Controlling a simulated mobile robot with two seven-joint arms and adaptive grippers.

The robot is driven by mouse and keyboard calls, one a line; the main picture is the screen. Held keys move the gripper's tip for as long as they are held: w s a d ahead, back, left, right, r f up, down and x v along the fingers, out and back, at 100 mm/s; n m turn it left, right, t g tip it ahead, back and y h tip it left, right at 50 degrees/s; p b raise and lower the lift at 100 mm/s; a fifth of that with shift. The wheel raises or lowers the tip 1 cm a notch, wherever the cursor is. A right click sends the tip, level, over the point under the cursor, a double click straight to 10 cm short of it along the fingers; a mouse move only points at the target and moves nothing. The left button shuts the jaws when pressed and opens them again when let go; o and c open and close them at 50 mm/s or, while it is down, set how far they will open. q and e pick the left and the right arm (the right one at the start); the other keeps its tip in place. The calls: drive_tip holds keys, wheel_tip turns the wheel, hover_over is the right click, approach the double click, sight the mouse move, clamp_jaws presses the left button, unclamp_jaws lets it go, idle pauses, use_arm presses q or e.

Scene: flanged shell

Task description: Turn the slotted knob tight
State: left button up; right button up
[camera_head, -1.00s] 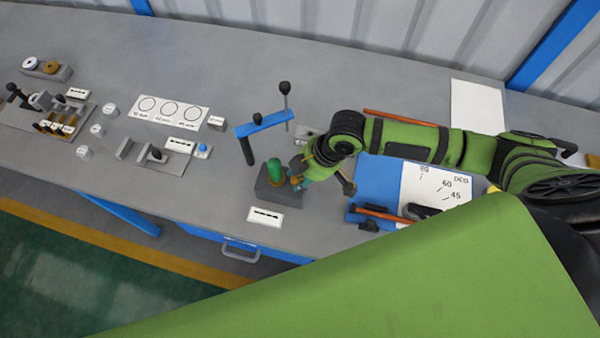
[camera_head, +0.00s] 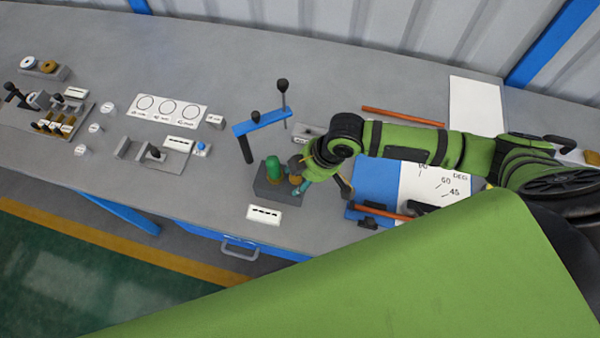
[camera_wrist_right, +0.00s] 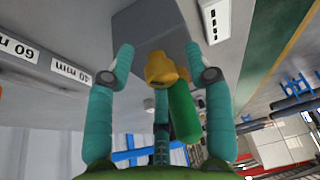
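The brass-yellow knob (camera_wrist_right: 162,68) sticks out from the side of a grey block (camera_wrist_right: 150,28) in the right wrist view. Its slot cannot be made out. In the head view the grey block (camera_head: 268,194) stands near the bench's front edge, bearing a green cylinder (camera_head: 273,168), with the knob (camera_head: 296,181) on its right side. The green cylinder (camera_wrist_right: 184,112) also shows beside the knob in the wrist view. My right gripper (camera_wrist_right: 158,62) has its teal fingers spread around the knob, with gaps on both sides. It also shows in the head view (camera_head: 296,178). My left gripper is out of view.
A blue bar on a dark post (camera_head: 262,123) stands just behind the block. A white label (camera_head: 264,215) lies in front. A blue and white angle board (camera_head: 380,182) with an orange rod lies right. Other fixtures stand left, with bare bench between.

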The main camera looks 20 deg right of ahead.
drive_tip(key=shift+r, duration=0.1)
drive_tip(key=shift+w+r, duration=0.1)
drive_tip(key=shift+r, duration=0.1)
drive_tip(key=v, duration=1.1)
drive_tip(key=shift+s+d, duration=0.2)
drive_tip(key=shift+r, duration=0.15)
